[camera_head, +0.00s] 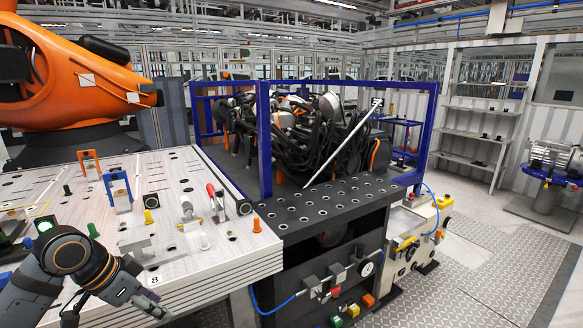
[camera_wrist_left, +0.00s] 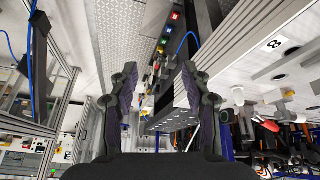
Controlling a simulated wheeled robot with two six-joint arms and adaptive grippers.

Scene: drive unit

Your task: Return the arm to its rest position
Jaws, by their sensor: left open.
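My left arm comes in at the lower left of the head view, over the near edge of the white fixture table (camera_head: 225,262). My left gripper (camera_head: 160,310) is at the end of this arm, low beside the table's front edge near the "8" label. In the left wrist view my left gripper (camera_wrist_left: 165,100) shows two dark fingers spread wide apart with nothing between them. The wrist view is tilted, with the table edge at upper right. My right arm and gripper are not in view.
An orange robot arm (camera_head: 70,80) stands behind the table. Clamps, an orange peg (camera_head: 256,225) and a red-handled tool (camera_head: 211,192) stand on the table. A dark perforated bench (camera_head: 330,205) is to the right, with a blue frame (camera_head: 264,140) behind. Open floor (camera_head: 480,270) lies at right.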

